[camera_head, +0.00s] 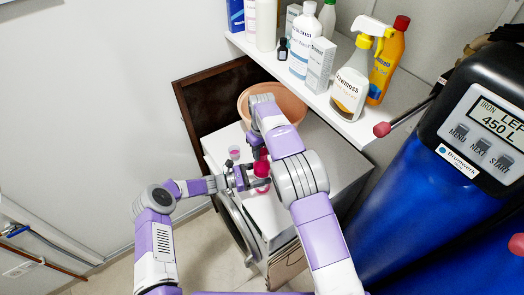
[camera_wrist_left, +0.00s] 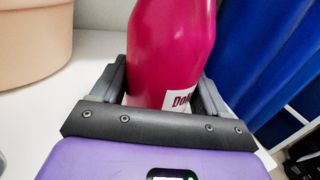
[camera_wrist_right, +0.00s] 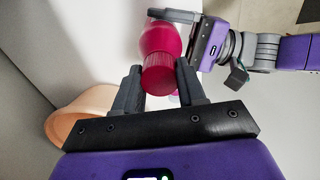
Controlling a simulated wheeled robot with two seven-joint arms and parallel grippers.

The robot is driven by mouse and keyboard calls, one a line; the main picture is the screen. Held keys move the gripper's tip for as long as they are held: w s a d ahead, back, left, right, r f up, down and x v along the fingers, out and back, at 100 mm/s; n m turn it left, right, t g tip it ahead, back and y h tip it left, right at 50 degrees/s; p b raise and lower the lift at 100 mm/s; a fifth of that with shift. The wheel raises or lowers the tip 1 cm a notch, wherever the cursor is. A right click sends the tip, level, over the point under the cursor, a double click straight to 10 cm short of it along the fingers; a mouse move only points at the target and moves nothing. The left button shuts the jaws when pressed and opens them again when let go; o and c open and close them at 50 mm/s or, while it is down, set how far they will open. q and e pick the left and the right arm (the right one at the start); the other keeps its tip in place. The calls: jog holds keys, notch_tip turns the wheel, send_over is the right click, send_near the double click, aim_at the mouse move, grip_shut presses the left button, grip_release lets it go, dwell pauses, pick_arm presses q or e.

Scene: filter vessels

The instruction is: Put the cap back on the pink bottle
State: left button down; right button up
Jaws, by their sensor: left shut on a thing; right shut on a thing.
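The pink bottle (camera_head: 261,168) stands over the white top, with my left gripper (camera_head: 245,178) shut around its body from the left. In the left wrist view the bottle (camera_wrist_left: 170,50) is between both fingers, its white label partly hidden. A ribbed pink cap (camera_wrist_right: 159,76) shows in the right wrist view, at the end of the bottle (camera_wrist_right: 160,40) and in line with it. No gap shows between them, but I cannot tell whether the cap is fully seated. My right gripper (camera_wrist_right: 159,80) is shut on the cap from above; in the head view its arm partly hides it.
A small pink and white cup (camera_head: 234,152) stands on the white top (camera_head: 217,147) left of the bottle. A tan bowl (camera_head: 290,105) sits behind. A shelf (camera_head: 350,125) with bottles and boxes runs above right. A blue tank (camera_head: 420,210) stands at the right.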

jog(key=o, duration=1.2)
jog(key=shift+o, duration=0.2)
notch_tip(320, 180, up, 12)
pick_arm(q)
grip_release()
jog(key=b+v, duration=0.1)
jog(key=v, duration=0.6)
jog(key=shift+a, duration=0.3)
pick_arm(e)
jog(key=shift+f, duration=0.6)
pick_arm(q)
jog(key=shift+s, duration=0.1)
